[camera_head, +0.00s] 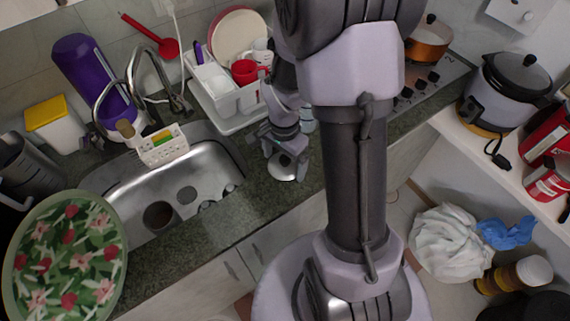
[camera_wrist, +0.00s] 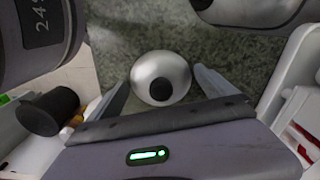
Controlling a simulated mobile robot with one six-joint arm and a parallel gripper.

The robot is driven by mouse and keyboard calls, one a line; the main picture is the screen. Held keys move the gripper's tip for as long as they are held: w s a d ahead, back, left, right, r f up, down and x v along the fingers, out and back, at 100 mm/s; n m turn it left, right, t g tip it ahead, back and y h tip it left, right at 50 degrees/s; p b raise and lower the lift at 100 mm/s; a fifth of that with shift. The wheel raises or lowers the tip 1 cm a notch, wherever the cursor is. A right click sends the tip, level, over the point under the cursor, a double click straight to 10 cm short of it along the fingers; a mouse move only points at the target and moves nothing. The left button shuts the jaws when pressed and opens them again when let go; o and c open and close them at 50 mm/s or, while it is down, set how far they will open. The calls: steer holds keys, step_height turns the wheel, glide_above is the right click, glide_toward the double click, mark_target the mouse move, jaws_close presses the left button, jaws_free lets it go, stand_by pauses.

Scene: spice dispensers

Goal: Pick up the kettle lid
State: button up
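The kettle lid (camera_wrist: 150,70) is a round, shiny silver piece with a black knob, seen from above in the wrist view. It rests on the dark speckled counter. In the head view the lid (camera_head: 286,170) shows right of the sink, under my gripper (camera_head: 281,148). In the wrist view my gripper (camera_wrist: 161,80) is open, with one finger on each side of the lid. The fingers look close to its rim, and I cannot tell whether they touch it. A shiny silver rounded body, possibly the kettle, is cut off at the top right of the wrist view (camera_wrist: 250,10).
The steel sink (camera_head: 165,195) lies to the left, with a faucet behind it. A white dish rack (camera_head: 222,98) with plates and a red cup stands behind my gripper. A floral tray (camera_head: 70,255) is at the lower left. The stove with an orange pot (camera_head: 428,45) is at right.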

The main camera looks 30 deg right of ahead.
steer(key=c, duration=1.1)
steer(key=shift+r, duration=0.15)
